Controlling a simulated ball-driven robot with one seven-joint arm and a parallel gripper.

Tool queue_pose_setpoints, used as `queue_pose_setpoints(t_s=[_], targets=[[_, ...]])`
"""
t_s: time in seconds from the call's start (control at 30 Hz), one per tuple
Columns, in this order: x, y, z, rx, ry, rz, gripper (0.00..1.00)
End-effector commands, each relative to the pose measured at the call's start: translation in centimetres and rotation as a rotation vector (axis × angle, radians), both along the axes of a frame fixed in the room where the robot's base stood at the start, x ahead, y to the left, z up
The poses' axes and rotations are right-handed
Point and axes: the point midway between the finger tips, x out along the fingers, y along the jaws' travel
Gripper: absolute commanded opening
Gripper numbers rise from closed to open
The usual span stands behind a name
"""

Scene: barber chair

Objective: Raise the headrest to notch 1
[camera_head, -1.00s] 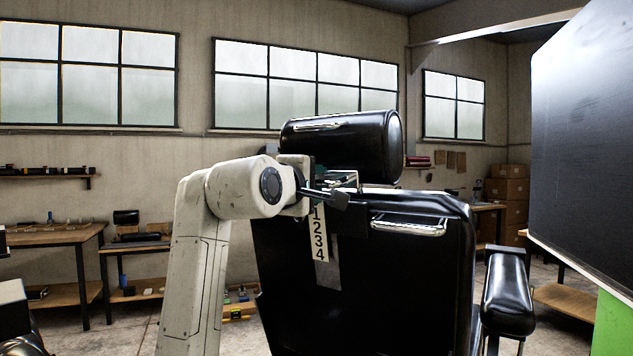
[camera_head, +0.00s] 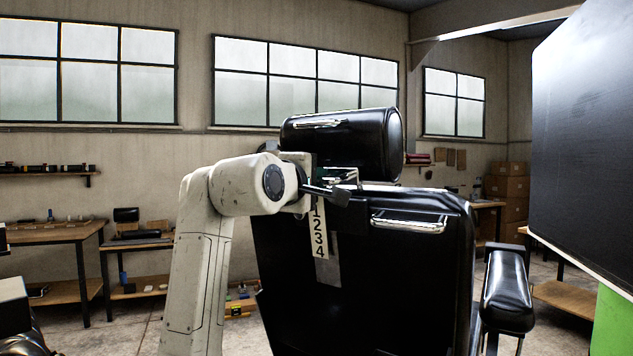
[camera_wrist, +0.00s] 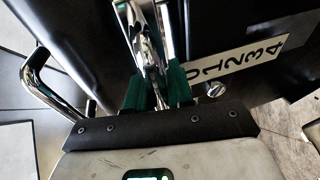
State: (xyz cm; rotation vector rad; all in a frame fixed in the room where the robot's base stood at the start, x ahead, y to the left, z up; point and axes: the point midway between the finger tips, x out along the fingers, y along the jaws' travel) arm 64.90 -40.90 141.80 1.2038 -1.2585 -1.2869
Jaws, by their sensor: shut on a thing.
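The black padded headrest (camera_head: 345,142) is above the black chair back (camera_head: 400,265), with chrome metal between them. A white scale strip (camera_head: 318,230) numbered down to 4 hangs on the back of the chair. In the wrist view the strip (camera_wrist: 238,60) reads 0 to 4, with a small round knob (camera_wrist: 215,90) near the 0 end. My gripper (camera_wrist: 155,85) has green fingers closed on a chrome piece (camera_wrist: 146,40) just below the headrest. In the head view my gripper (camera_head: 322,182) partly hides that spot and the strip's upper end. I cannot tell which notch is engaged.
A chrome handle (camera_head: 408,223) juts from the chair back. An armrest (camera_head: 507,292) and a large dark panel (camera_head: 585,140) stand at the right. Workbenches (camera_head: 55,235) line the left wall, away from the chair.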

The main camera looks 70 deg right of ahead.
Motion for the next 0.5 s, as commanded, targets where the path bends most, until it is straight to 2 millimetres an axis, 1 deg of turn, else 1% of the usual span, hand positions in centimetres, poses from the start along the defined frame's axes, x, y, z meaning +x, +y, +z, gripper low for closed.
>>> queue_pose_setpoints(t_s=[0.27, 0.37, 0.5], targets=[[0.0, 0.0, 0.1, 0.002, 0.001, -0.001, 0.0], [0.0, 0.1, 0.8, 0.001, 0.001, -0.001, 0.0], [0.1, 0.3, 2.4, -0.001, 0.001, 0.0, 0.0]])
